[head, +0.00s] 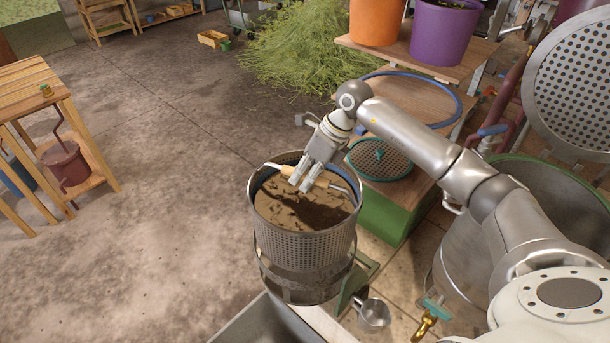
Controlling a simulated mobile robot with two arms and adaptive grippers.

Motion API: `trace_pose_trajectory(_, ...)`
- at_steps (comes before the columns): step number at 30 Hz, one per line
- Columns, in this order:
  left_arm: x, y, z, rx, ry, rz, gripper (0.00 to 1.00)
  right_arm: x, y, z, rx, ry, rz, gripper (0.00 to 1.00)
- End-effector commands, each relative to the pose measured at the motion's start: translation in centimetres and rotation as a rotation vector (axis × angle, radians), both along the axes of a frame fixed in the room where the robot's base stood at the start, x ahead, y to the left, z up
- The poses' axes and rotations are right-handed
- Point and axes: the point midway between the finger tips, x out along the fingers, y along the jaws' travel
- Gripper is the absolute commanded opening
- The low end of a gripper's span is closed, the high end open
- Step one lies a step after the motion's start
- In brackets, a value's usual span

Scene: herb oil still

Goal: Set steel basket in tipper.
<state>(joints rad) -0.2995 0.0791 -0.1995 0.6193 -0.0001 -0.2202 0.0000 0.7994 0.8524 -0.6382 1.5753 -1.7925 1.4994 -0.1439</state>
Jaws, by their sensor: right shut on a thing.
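The steel basket (310,248) is a perforated cylinder filled with brown matter, upright at the lower middle. Its bail handle has a pale wooden grip (321,183) across the top. My right gripper (306,184) reaches down from the upper right and is shut on this grip. The tipper shows beneath the basket as a dark metal cradle with a green-grey frame (362,283). The basket's lower part overlaps the cradle in the picture; I cannot tell whether it rests there or hangs just above. My left gripper is out of view.
A grey trough (265,325) lies below the tipper, with a metal jug (373,313) beside it. A large steel vessel (470,265) stands at right under my right arm. A green box (390,212) is behind. Open floor lies left, up to a wooden table (35,85).

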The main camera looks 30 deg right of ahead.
Motion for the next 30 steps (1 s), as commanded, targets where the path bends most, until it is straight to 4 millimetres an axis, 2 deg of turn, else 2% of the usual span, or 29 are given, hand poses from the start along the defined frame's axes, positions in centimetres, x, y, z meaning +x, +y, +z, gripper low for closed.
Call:
trace_pose_trajectory(1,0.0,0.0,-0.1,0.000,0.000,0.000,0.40,0.2,0.0,0.4,0.004,-0.011,0.000,0.00)
trace_pose_trajectory(14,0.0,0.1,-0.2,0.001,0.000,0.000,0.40,0.1,-0.1,0.4,0.005,-0.010,0.000,0.00)
trace_pose_trajectory(30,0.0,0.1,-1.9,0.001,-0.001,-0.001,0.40,0.1,-0.1,-1.7,0.005,-0.009,-0.001,0.00)
